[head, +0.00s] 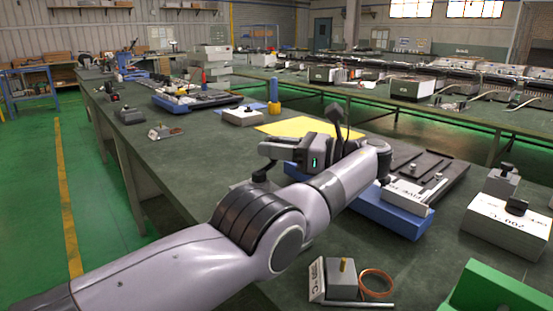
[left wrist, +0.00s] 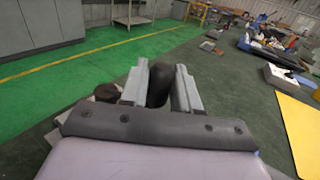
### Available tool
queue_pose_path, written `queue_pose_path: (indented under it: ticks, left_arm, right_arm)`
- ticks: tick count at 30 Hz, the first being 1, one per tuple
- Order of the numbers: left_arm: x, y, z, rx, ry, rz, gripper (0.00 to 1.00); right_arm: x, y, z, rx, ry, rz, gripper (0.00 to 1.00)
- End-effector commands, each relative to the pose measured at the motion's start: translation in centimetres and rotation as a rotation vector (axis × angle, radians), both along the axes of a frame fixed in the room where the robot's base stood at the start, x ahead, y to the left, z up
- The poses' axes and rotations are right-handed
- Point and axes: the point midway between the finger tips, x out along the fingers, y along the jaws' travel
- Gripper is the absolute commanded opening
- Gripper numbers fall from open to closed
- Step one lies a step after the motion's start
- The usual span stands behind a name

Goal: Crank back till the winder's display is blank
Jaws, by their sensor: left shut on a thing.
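My left arm reaches in from the lower left and bends back, so its gripper (head: 272,151) points left above the bench. In the left wrist view its two grey fingers (left wrist: 160,88) are shut around a black rounded knob (left wrist: 160,80). A black knob-like part (head: 261,177) shows just under the fingers in the head view. A blue base (head: 405,217) with a white labelled block (head: 406,192) lies beyond my forearm, which covers much of it. I cannot make out the winder's display. My right gripper is not in view.
A yellow sheet (head: 300,126) lies behind my gripper. A small labelled block with a brass part (head: 342,277) and a copper ring (head: 376,283) sit at the front. A white box (head: 507,224) and a green object (head: 497,290) stand at the right. The left bench strip is mostly clear.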

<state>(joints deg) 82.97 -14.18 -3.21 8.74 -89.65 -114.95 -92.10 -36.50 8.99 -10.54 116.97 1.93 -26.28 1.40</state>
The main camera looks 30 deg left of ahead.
Motion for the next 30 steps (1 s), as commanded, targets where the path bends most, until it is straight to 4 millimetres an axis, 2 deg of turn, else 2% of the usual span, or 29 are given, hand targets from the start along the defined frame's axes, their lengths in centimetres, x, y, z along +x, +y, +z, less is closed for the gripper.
queue_pose_path:
  ticks: [16,17,18,26,30]
  left_arm:
    - [-0.1,0.0,-0.2,-0.009,0.005,0.007,0.00]
    - [-0.1,0.0,-0.2,-0.009,0.005,0.007,0.40]
    - [-0.1,0.0,-0.2,-0.009,0.005,0.007,0.49]
    - [-0.1,0.0,0.0,-0.005,0.002,0.006,0.49]
    - [-0.1,0.0,0.8,-0.005,-0.001,0.005,0.49]
  right_arm:
    - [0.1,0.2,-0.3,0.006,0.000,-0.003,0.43]
    - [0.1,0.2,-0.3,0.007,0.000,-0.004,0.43]
    - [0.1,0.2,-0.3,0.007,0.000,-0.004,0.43]
    - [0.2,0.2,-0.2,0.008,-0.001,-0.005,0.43]
    - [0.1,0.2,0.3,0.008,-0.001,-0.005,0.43]
